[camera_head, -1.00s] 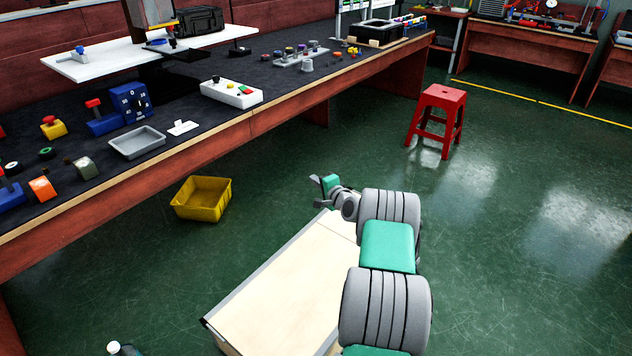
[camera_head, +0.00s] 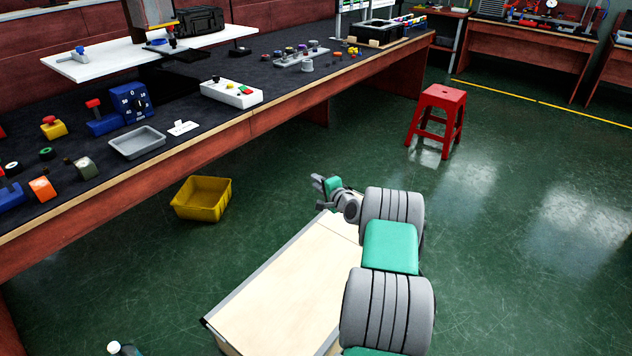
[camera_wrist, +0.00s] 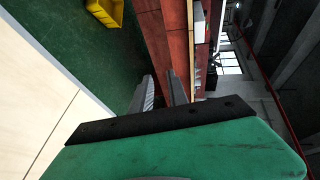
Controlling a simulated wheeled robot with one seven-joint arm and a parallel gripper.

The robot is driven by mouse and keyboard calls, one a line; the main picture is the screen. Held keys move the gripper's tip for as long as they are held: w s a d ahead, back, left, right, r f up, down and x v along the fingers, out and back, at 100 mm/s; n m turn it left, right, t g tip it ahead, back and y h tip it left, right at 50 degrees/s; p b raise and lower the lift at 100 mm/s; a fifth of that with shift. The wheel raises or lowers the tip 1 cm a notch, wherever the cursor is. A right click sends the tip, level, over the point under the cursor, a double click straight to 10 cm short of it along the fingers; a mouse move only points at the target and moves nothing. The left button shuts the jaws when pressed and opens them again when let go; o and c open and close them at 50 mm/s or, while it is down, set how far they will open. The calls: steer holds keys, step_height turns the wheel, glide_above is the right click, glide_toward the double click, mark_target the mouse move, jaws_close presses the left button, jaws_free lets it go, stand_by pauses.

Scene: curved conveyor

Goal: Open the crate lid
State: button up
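The crate with a pale wooden lid (camera_head: 285,283) and metal-trimmed edges stands on the floor at the lower middle of the head view. Its lid lies flat and closed, and my arm hides its right part. In the wrist view the pale lid (camera_wrist: 32,110) fills the left side, with a thin seam across it. My gripper (camera_head: 316,184) is above the crate's far end, apart from the lid as far as I can tell. In the wrist view my gripper's fingers (camera_wrist: 161,92) have a narrow gap between them, with nothing held.
A long red workbench (camera_head: 253,131) with devices on its dark top runs along the left and back. A yellow bin (camera_head: 201,207) sits on the floor beside it. A red stool (camera_head: 437,121) stands at the upper right. The green floor at the right is clear.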

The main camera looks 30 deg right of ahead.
steer(key=v, duration=0.6)
steer(key=shift+s+p, duration=0.3)
